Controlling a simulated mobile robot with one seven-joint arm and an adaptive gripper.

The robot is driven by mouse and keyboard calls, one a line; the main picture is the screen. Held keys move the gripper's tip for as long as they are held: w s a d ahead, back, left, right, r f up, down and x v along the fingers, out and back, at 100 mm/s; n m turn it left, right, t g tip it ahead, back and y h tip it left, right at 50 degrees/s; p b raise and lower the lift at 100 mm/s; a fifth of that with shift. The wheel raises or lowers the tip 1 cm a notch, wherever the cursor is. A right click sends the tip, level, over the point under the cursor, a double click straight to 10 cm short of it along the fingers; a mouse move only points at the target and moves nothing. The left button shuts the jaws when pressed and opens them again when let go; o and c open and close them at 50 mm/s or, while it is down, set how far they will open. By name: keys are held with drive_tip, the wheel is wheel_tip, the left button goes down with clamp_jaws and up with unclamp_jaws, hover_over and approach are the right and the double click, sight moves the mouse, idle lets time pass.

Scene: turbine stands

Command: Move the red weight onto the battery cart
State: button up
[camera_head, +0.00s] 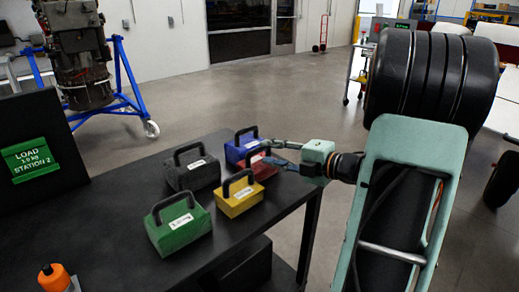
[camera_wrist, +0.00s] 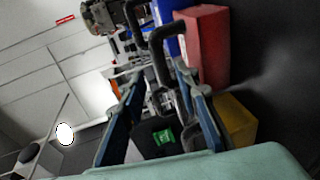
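The red weight (camera_head: 263,169) stands on the black table among other weights. In the wrist view the red weight (camera_wrist: 205,45) has a black handle that reaches toward my fingers. My gripper (camera_head: 268,152) is at the handle of the red weight, level with its top. In the wrist view my gripper (camera_wrist: 158,72) has its two fingers apart, with the handle between their tips. A gap shows on the left side of the handle; contact on the right side is unclear. I cannot tell which thing is the battery cart.
Close around the red weight stand blue (camera_head: 242,146), yellow (camera_head: 240,201), dark grey (camera_head: 192,174) and green (camera_head: 180,231) weights. The black table (camera_head: 115,195) also carries a green-labelled load panel (camera_head: 31,160) and an orange-capped bottle (camera_head: 54,279). Open floor lies behind.

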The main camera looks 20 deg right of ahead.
drive_tip(key=v, duration=0.7)
drive_tip(key=shift+p, duration=0.35)
drive_tip(key=shift+w, duration=0.1)
